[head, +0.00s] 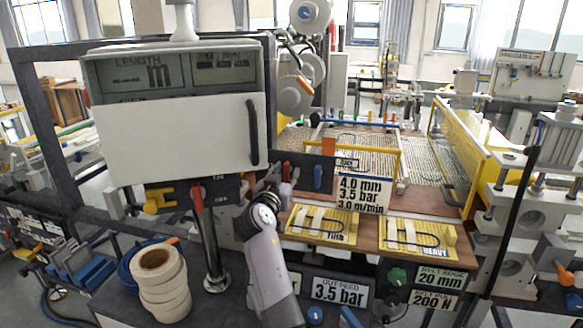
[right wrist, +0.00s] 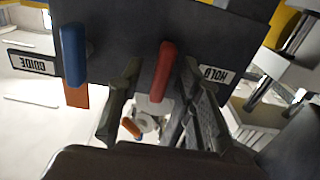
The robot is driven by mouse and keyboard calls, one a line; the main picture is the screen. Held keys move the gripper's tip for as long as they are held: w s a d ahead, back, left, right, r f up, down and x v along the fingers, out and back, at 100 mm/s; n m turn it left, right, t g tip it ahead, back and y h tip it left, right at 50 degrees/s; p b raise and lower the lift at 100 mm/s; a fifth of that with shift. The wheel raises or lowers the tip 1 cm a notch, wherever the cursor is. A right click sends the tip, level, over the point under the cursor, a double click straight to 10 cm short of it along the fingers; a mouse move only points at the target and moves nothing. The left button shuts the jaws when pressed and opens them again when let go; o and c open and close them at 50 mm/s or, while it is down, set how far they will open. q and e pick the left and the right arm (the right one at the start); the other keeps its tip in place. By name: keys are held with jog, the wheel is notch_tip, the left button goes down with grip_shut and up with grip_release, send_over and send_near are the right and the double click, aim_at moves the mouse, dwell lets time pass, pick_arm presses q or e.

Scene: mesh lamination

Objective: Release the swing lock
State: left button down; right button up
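No label in view names the swing lock. A red lever (head: 197,197) and a yellow lever (head: 158,200) sit under the grey display box (head: 180,135). Another red lever (right wrist: 163,72), beside a HOLD label (right wrist: 213,74), hangs on a dark panel; it also shows in the head view (head: 286,171). My right gripper (head: 272,184) is at this panel. In the right wrist view its fingers (right wrist: 163,100) are open on either side of the HOLD lever, with gaps to it, and nothing is gripped. Its fingertips are hard to see in the head view. My left gripper is out of view.
A blue lever (right wrist: 74,54) by a GUIDE label (right wrist: 33,62) stands beside the red one; it also shows in the head view (head: 318,177). Tape rolls (head: 160,280) and a metal post (head: 211,250) stand at the lower left. Yellow sample cards (head: 322,222) lie at the right.

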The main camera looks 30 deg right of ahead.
jog(key=shift+a+r, duration=0.15)
jog(key=shift+a, duration=0.05)
jog(key=shift+d, duration=0.1)
grip_shut()
dwell(0.4)
